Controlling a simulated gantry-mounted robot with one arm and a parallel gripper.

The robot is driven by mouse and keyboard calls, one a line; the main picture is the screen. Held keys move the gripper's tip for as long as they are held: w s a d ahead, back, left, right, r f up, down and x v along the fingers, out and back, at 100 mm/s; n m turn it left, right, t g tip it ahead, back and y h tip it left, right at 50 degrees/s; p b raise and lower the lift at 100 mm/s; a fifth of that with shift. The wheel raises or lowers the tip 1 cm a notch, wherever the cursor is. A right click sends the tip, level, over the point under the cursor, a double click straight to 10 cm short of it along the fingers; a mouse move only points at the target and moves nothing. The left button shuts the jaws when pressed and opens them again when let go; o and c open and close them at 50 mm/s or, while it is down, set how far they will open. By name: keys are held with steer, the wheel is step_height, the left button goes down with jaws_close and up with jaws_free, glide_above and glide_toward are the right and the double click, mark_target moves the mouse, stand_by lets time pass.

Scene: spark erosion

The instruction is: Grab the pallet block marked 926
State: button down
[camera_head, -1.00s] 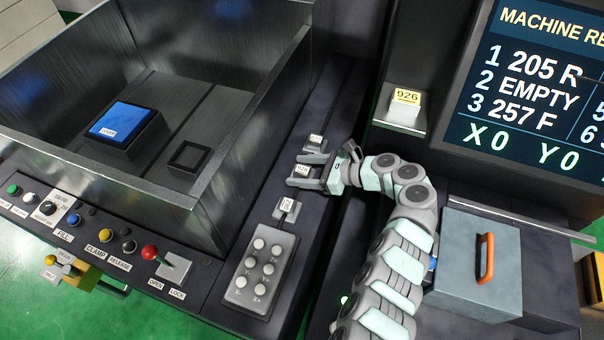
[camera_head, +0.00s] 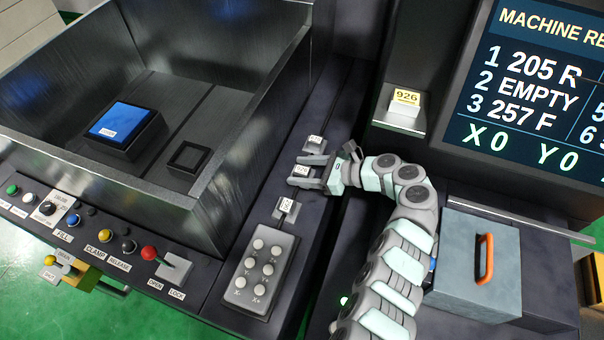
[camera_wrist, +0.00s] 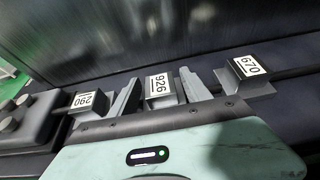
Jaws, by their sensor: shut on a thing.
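The block marked 926 (camera_wrist: 160,86) is a small metal block with a white label, standing between my two fingers in the wrist view. In the head view, it shows as a small pale label (camera_head: 301,170) at the fingertips. My gripper (camera_head: 300,171) is shut on this block, one finger on either side. It also shows in the wrist view (camera_wrist: 162,88). A block marked 290 (camera_wrist: 85,100) stands left of the fingers, and a block marked 670 (camera_wrist: 249,67) stands right of them. All three are in a row along the dark rail.
A button pendant (camera_head: 262,272) lies at the row's near end. The tank wall (camera_head: 250,130) rises left of the row. A grey box with an orange handle (camera_head: 478,265) is at right.

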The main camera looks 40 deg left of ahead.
mark_target(302, 172)
steer(key=shift+r, duration=0.1)
step_height(302, 172, up, 8)
steer(key=shift+f+p, duration=0.15)
steer(key=shift+p, duration=1)
steer(key=shift+s+d+f, duration=0.25)
steer(key=s+d+p, duration=1.2)
steer(key=p, duration=0.7)
steer(key=shift+d, duration=0.2)
